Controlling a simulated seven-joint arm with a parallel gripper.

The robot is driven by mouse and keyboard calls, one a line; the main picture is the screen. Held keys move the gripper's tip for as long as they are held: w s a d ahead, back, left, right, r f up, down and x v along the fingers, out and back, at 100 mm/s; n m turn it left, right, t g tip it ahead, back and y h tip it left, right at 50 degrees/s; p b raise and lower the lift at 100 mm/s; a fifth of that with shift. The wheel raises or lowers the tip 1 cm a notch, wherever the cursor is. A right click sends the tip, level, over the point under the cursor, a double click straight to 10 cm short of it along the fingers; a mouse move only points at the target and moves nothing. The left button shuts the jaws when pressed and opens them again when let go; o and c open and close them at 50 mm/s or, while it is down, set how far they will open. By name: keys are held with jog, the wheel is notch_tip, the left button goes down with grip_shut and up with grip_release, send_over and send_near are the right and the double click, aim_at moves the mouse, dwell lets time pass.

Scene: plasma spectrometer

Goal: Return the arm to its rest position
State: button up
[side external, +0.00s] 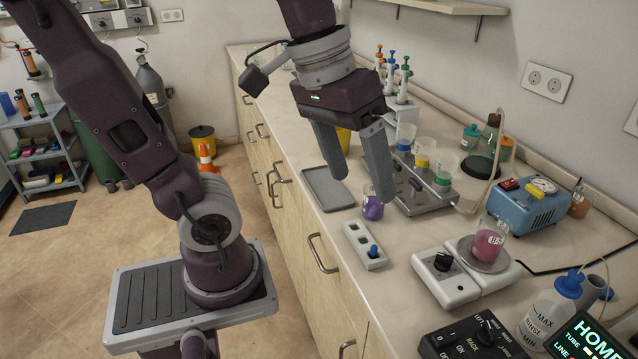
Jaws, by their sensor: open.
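My gripper (358,185) hangs over the bench near its front edge. Its two grey fingers are spread apart and nothing shows between them. The right fingertip comes down close to a small glass of purple liquid (373,208); I cannot tell if they touch. My arm rises from its base at the left and reaches across to the bench.
The bench (415,235) carries a grey tray (328,189), a white block with a blue knob (366,248), a rack of colored cups (424,162), a stirrer with a pink beaker (489,242), a blue pump (527,208), a rinse bottle (549,312) and a control box (470,340).

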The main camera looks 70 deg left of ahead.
jog(key=s+m, duration=0.1)
jog(key=s+a+f+m+t+y, duration=0.1)
jog(key=s, duration=0.1)
jog(key=s+f+m+t, duration=0.1)
jog(key=s, duration=0.1)
jog(key=shift+a+f, duration=0.2)
jog(key=shift+a, duration=0.05)
jog(key=shift+w, duration=0.1)
dwell(1.6)
